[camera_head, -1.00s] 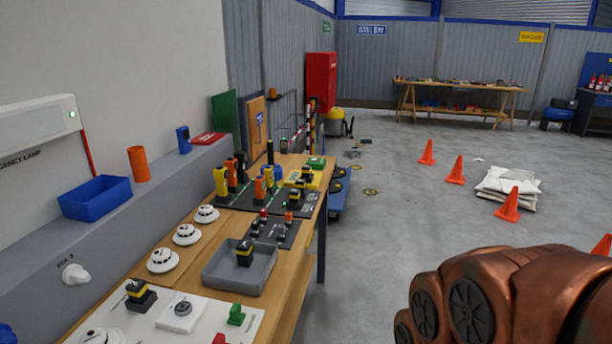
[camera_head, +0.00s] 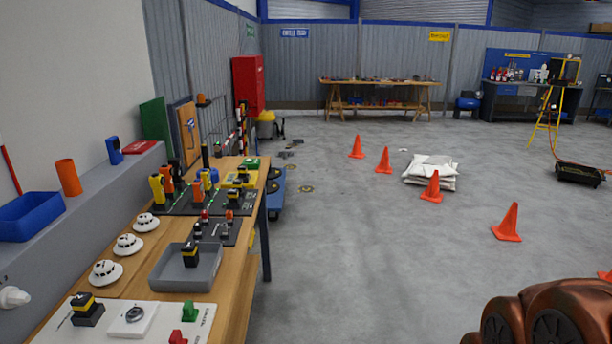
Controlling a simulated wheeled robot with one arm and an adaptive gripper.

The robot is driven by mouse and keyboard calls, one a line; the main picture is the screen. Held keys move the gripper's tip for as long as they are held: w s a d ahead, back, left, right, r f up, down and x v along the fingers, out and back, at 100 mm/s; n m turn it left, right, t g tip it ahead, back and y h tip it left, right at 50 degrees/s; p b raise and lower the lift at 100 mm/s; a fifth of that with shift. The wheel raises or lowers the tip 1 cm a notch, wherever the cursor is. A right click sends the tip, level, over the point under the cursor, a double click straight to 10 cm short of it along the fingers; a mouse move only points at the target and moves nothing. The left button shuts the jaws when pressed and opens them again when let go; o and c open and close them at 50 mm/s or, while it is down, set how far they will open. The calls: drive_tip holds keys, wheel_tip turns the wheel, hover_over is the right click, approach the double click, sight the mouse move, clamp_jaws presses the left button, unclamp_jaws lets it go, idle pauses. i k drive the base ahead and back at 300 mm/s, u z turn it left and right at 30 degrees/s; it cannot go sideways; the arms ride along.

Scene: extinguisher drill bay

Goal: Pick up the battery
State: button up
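A small black block with a yellow band (camera_head: 190,255), which looks like a battery, sits in a grey tray (camera_head: 160,284) on the wooden bench. A similar black and yellow block (camera_head: 87,310) stands on the white board (camera_head: 64,335) at the near end. Another similar block (camera_head: 234,198) stands farther back on the dark mat. I cannot tell which of these the task means. Copper-coloured rounded links of my arm show at the bottom right. My gripper is outside the view.
White round detectors (camera_head: 106,272) line the bench's left side. A blue bin (camera_head: 31,216) and an orange cup (camera_head: 68,177) stand on the grey ledge. Orange cones (camera_head: 507,223) and white sacks (camera_head: 430,170) are on the floor.

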sight(242, 170)
drive_tip(key=z, duration=0.05)
drive_tip(key=i, duration=2.2)
drive_tip(key=u, duration=1.7)
drive_tip(key=i, duration=1)
drive_tip(key=u, duration=0.95)
